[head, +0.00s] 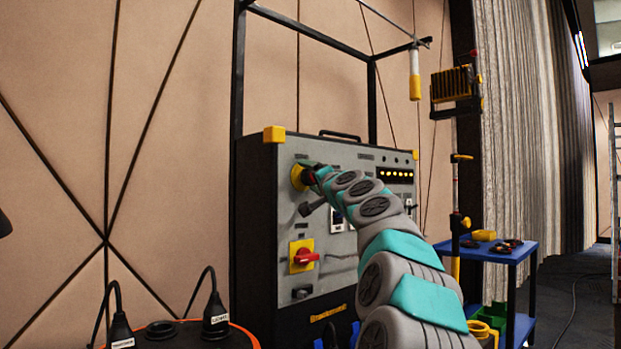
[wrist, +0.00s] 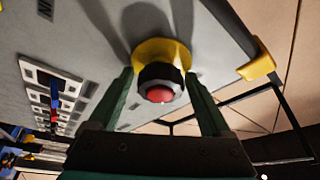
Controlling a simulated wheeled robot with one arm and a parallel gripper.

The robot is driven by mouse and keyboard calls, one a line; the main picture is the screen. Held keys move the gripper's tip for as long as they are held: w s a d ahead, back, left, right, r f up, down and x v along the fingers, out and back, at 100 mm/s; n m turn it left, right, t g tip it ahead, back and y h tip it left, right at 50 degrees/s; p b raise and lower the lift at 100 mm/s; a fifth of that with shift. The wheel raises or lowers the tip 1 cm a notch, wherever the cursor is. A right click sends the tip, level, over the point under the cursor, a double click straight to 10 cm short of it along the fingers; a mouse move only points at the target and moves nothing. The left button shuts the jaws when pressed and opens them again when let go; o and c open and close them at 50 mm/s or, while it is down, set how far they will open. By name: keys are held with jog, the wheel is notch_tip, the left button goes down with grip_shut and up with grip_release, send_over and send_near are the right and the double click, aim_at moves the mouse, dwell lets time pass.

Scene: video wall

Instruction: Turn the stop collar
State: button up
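The stop collar (wrist: 146,75) is a black ring around a red button (wrist: 160,94), on a yellow round plate (wrist: 163,48) on the grey panel. In the head view the yellow plate (head: 297,178) shows at the panel's upper left, and my gripper (head: 311,173) hides most of the collar. In the wrist view my gripper (wrist: 158,78) is open, with one green finger on each side of the collar. A gap shows at the left finger; the right finger looks closer. I cannot tell whether it touches.
The panel (head: 345,270) also carries a red switch on a yellow plate (head: 303,256), a dark knob or lever (head: 311,207) and a row of lit lamps (head: 396,175). A blue cart (head: 510,254) stands to the right. Black cables with plugs (head: 215,315) stand at the lower left.

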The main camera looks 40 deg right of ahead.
jog(key=shift+o, duration=0.3)
jog(key=shift+s, duration=0.1)
jog(key=b+v, duration=0.1)
jog(key=v, duration=0.6)
jog(key=shift+s+b, duration=0.3)
jog(key=shift+b, duration=0.1)
jog(key=shift+s+a+f, duration=0.1)
jog(key=shift+a, duration=0.05)
